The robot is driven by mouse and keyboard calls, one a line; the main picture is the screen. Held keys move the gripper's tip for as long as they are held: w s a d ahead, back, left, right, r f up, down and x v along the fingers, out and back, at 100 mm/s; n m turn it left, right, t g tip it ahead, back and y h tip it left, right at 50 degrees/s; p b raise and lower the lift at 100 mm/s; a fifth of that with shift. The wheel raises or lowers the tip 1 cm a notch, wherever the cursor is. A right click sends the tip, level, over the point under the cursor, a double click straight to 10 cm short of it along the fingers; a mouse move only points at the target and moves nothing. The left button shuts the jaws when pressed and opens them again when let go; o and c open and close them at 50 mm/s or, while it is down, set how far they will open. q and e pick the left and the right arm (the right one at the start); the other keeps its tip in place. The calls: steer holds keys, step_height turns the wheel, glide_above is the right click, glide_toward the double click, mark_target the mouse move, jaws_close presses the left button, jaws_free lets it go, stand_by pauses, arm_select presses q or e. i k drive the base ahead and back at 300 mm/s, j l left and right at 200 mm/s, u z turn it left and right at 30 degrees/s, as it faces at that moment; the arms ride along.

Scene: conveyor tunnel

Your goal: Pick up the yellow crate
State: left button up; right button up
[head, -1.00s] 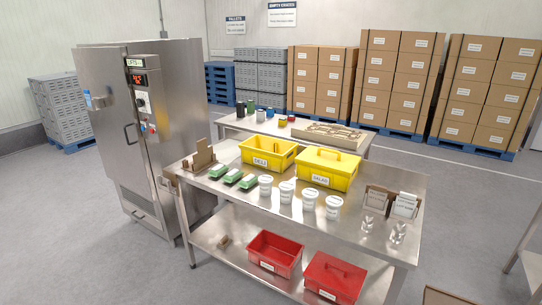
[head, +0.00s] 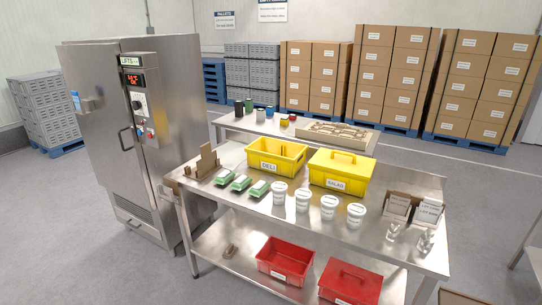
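Two yellow crates stand side by side at the back of the steel table (head: 335,235). The left yellow crate (head: 276,157), labelled DELI, is open at the top. The right yellow crate (head: 340,170), labelled SALAD, has a lid with a handle on top. Both are upright and nothing touches them from above. Neither of my grippers shows in the head view.
In front of the crates are green packs (head: 240,183) and several white tubs (head: 302,199). A card holder (head: 397,207) and clear cups stand at the right. Red crates (head: 285,262) sit on the lower shelf. A steel cabinet (head: 165,140) stands at the left; a second table (head: 250,127) is behind.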

mark_target(263, 154)
steer(key=i+j, duration=0.15)
steer(key=j, duration=0.2)
steer(key=i+j+z, duration=0.1)
steer(key=j, duration=0.25)
steer(key=i+j, duration=0.2)
steer(key=j, duration=0.15)
steer(key=i+j, duration=0.1)
steer(key=j, duration=0.25)
steer(key=i+j+z, duration=0.1)
steer(key=j, duration=0.25)
steer(key=i+j, duration=0.2)
steer(key=j, duration=0.2)
